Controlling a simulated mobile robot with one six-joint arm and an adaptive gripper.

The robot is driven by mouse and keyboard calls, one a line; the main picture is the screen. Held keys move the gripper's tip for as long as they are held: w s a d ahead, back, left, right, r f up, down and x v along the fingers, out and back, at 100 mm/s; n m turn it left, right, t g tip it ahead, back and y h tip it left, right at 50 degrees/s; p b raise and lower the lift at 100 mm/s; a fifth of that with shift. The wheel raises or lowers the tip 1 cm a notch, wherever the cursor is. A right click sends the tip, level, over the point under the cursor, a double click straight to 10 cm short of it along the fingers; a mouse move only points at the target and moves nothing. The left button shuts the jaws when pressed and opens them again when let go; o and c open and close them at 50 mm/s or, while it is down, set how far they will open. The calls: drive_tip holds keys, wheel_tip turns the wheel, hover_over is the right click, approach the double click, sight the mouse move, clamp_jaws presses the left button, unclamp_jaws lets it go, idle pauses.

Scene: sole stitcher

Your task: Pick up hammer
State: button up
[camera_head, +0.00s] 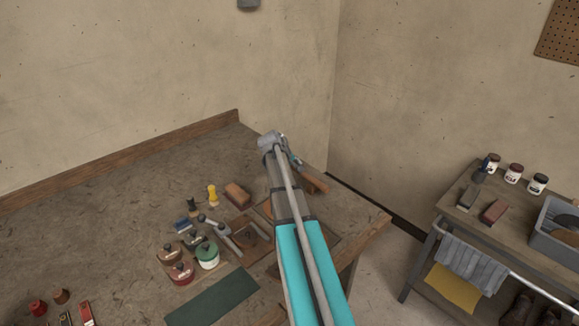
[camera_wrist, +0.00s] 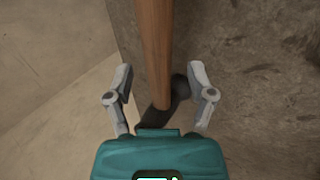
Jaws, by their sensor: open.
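The hammer's wooden handle (camera_wrist: 154,50) runs down from the top of the wrist view to its dark head (camera_wrist: 160,118). My gripper (camera_wrist: 160,74) is open, with one finger on each side of the hammer. Neither finger visibly grips it, and I cannot tell how far above it they are. In the head view my gripper (camera_head: 292,158) is at the far end of the arm, partly hidden, over the right part of the workbench. A brown wooden piece beside it (camera_head: 314,181) looks like the hammer's handle; the head is hidden there.
The workbench (camera_head: 120,205) holds several jars (camera_head: 207,254), brushes, a brown block (camera_head: 237,195) and a dark green mat (camera_head: 213,298) left of my arm. A side table (camera_head: 447,207) with jars and a grey bin (camera_head: 557,235) stands at right. Walls close the corner behind.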

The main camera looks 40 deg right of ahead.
clamp_jaws()
idle(0.4)
drive_tip(key=shift+r, duration=0.2)
wheel_tip(320, 180, up, 2)
drive_tip(key=p, duration=0.2)
drive_tip(key=shift+r+p, duration=0.1)
drive_tip(key=shift+p, duration=0.2)
drive_tip(key=s+a+r+p, duration=0.8)
drive_tip(key=a+r+p, duration=0.2)
drive_tip(key=a, duration=0.1)
drive_tip(key=shift+a+r, duration=0.2)
drive_tip(key=shift+a, duration=0.05)
